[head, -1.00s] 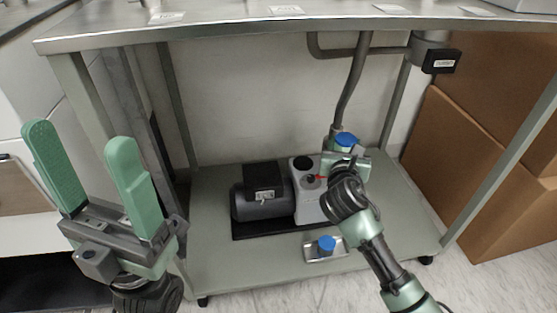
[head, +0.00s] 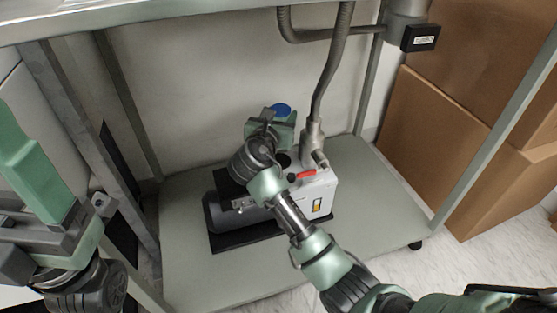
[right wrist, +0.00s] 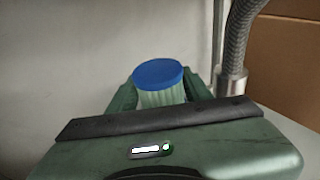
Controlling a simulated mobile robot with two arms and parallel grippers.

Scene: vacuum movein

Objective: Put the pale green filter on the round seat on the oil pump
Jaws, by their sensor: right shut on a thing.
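The pale green pleated filter (right wrist: 160,98) has a blue cap and stands upright between the fingers of my right gripper (right wrist: 163,92), which is shut on it. In the head view the filter's blue cap (head: 281,109) shows above my right gripper (head: 272,128), at the back of the oil pump (head: 319,192). A dark round opening (head: 283,159) on the pump top lies just below the gripper in the picture. I cannot tell if it is the seat; my arm hides much of the pump top. My left gripper (head: 36,165) is open and empty, partly out of frame.
The pump stands on the lower shelf (head: 380,210) of a metal table. A grey hose (head: 325,70) comes down to a fitting beside the right gripper. A red lever (head: 305,174) is on the pump. Cardboard boxes (head: 440,130) stand at the right.

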